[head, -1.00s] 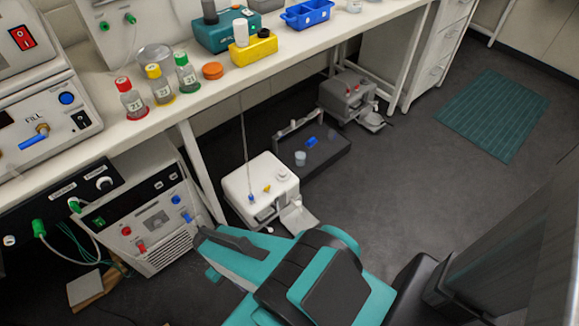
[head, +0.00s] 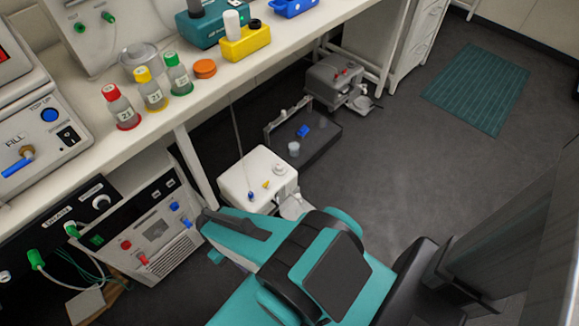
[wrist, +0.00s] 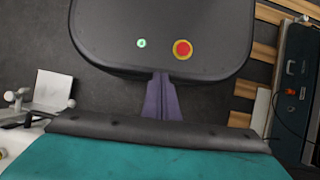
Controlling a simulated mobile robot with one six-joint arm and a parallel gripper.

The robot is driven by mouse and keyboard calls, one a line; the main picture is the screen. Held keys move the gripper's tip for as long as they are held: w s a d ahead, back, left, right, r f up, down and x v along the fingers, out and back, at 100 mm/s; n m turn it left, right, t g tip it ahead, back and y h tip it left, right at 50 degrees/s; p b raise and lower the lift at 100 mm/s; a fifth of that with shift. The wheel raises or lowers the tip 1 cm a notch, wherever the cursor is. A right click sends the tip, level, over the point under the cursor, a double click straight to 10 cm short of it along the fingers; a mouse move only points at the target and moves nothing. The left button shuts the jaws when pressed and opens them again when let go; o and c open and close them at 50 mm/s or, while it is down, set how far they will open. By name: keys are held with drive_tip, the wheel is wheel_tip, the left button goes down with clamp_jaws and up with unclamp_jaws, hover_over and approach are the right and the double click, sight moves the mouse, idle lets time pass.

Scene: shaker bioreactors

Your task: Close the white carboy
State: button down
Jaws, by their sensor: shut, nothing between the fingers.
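The white carboy (head: 238,182) stands on the floor below the bench in the head view, a squat box with small blue and yellow fittings and a round white cap (head: 280,169) on top. A white plate (head: 293,205) lies at its front, partly hidden by my arm. In the wrist view, a corner of the carboy (wrist: 20,137), a white tap (wrist: 19,97) and the plate (wrist: 53,90) show at the left. I cannot tell whether the tap is open. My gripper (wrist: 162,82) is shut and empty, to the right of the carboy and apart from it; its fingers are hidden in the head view.
A white control unit (head: 160,235) is on the left, under the bench (head: 190,112). The floor to the right, near a green mat (head: 475,90), is clear.

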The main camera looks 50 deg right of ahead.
drive_tip(key=w+m+t+y+b, duration=0.25)
drive_tip(key=w+y+b, duration=0.4)
drive_tip(key=w, duration=0.55)
drive_tip(key=w+d+m+t+b, duration=0.2)
drive_tip(key=w+d+b, duration=0.1)
drive_tip(key=d, duration=0.5)
drive_tip(key=w+d+r+m+t+y+b, duration=0.1)
drive_tip(key=d+b, duration=0.3)
drive_tip(key=d, duration=0.4)
drive_tip(key=w+d+m+t+b, duration=0.3)
drive_tip(key=w+d+b, duration=0.1)
drive_tip(key=d, duration=0.4)
drive_tip(key=shift+w+d+r+t+y+b, duration=0.25)
drive_tip(key=shift+w+r+t+b, duration=0.05)
drive_tip(key=shift+r+t+b, duration=0.05)
drive_tip(key=s+d+m+t+h+b, duration=0.2)
drive_tip(key=s+d+b, duration=0.3)
drive_tip(key=d, duration=0.8)
drive_tip(key=s+d+m+t+h+b, duration=0.2)
drive_tip(key=s+d+b, duration=0.3)
drive_tip(key=s+d, duration=0.5)
drive_tip(key=d+m, duration=0.1)
drive_tip(key=d, duration=0.3)
drive_tip(key=shift+r+t+h+b, duration=0.25)
drive_tip(key=shift+t+h+b, duration=0.05)
drive_tip(key=shift+t+b, duration=0.1)
